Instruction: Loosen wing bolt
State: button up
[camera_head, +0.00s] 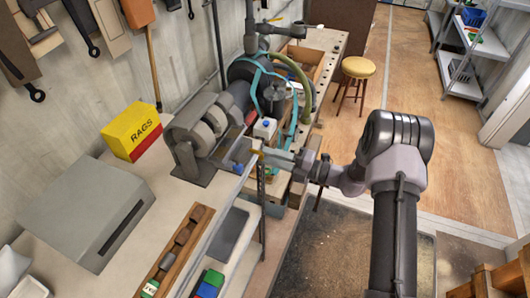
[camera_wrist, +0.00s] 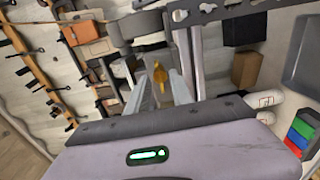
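The wing bolt is a small gold-yellow piece (camera_wrist: 160,76) near the middle of the wrist view. It also shows as a yellow speck in the head view (camera_head: 257,152), at the near edge of the machine on the bench. My gripper (camera_wrist: 159,86) points at it with one finger to each side. The fingers look apart, with a gap between each and the bolt. I cannot tell how deep the bolt sits between them. In the head view my gripper (camera_head: 268,158) reaches left to the bench edge, and its fingertips are too small to make out clearly.
A grey grinder-like machine (camera_head: 203,132) and a white bottle with a blue cap (camera_head: 265,129) stand close to my gripper. A yellow rags box (camera_head: 131,131) and a grey case (camera_head: 85,212) are on the bench. A stool (camera_head: 357,68) stands behind; the floor there is free.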

aim_at(259, 153)
jog(key=shift+x, duration=1.15)
jog(key=shift+c, duration=0.5)
jog(key=shift+w, duration=0.1)
grip_shut()
